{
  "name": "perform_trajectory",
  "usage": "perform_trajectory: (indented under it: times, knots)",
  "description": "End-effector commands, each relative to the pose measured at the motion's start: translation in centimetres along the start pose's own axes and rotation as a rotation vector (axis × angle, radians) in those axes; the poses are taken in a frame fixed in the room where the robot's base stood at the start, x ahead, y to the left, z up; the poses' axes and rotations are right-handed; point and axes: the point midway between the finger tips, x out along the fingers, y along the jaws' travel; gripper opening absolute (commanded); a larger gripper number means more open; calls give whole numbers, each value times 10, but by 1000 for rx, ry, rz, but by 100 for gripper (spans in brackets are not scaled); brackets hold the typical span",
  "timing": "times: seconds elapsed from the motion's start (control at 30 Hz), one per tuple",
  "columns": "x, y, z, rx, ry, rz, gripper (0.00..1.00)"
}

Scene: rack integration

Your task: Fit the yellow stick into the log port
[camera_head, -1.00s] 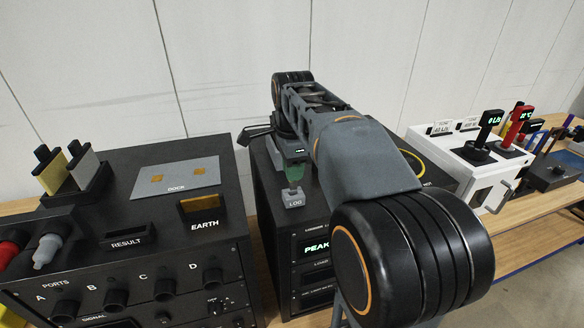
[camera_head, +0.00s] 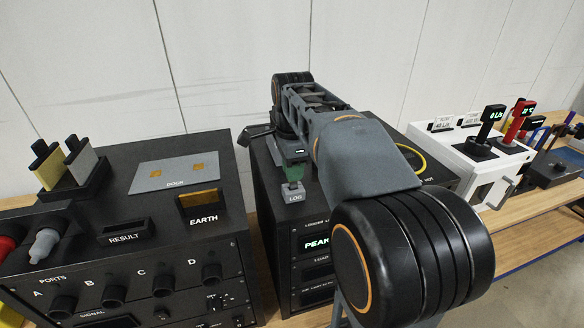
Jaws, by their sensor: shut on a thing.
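My gripper (camera_head: 293,158) is at the far end of my arm, over the grey log port block (camera_head: 295,197) marked LOG on the middle black unit. A dark green piece shows under the gripper and reaches down to the top of the block. I cannot tell whether it is a fingertip or part of a held stick. The gripper is shut, but the thing between its jaws is largely hidden by the arm. A yellow flat piece with a black top (camera_head: 50,168) stands in a black holder at the left, beside a similar grey piece (camera_head: 82,160).
The left black unit (camera_head: 125,210) carries a grey DOCK plate (camera_head: 175,176), an EARTH window and several ports. A yellow loop (camera_head: 413,157) lies on the middle unit, partly behind my arm. A white unit (camera_head: 473,158) with upright handles stands right. My arm covers much of the middle.

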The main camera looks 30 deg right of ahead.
Motion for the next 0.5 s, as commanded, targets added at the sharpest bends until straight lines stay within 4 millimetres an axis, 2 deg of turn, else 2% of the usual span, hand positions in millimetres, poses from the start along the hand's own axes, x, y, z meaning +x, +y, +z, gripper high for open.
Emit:
perform_trajectory:
  times: [0.5]
  knots:
    - [14,0,0,0,0,-1,0]
